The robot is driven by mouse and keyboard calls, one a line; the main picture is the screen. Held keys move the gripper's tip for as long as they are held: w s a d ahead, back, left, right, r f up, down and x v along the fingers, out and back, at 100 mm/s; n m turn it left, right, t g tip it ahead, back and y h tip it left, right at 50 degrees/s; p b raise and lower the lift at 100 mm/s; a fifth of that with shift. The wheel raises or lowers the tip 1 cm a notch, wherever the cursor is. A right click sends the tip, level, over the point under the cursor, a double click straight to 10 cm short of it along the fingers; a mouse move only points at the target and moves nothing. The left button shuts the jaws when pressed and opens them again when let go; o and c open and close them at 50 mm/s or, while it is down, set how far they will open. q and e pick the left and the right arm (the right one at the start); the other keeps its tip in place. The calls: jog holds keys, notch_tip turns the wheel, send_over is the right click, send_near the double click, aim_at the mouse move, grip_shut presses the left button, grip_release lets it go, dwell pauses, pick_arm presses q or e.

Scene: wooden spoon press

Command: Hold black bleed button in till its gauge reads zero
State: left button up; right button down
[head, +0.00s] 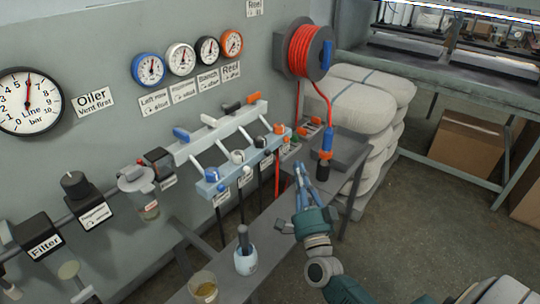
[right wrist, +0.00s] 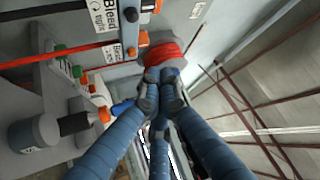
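The gauge with a black rim (head: 207,50) is on the wall above a label that seems to read Bench; its needle is too small to read. Small coloured bleed buttons (head: 303,131) sit at the right end of the manifold, beyond my right gripper. I cannot single out the black one in the head view. In the right wrist view, a small black knob (right wrist: 131,14) is beside a Bleed label; I cannot tell whether it is the button. My right gripper (head: 299,170) has its fingertips together, empty, and they show in the wrist view (right wrist: 160,88). My left gripper is out of view.
The manifold (head: 215,135) carries several levers. A cup (head: 203,287) and a pale blue pot (head: 246,262) stand on the bench. White sacks (head: 350,100) are stacked behind.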

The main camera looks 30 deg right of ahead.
aim_at(268, 153)
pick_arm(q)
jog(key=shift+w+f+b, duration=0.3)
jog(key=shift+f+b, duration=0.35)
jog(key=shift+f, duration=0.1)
pick_arm(e)
jog(key=w+a, duration=0.2)
jog(key=w, duration=0.4)
jog(key=shift+w+a, duration=0.15)
jog(key=shift+a, duration=0.15)
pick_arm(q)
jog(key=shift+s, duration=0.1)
pick_arm(e)
jog(key=shift+w, duration=0.15)
jog(key=shift+w+a, duration=0.15)
jog(key=shift+w, duration=0.1)
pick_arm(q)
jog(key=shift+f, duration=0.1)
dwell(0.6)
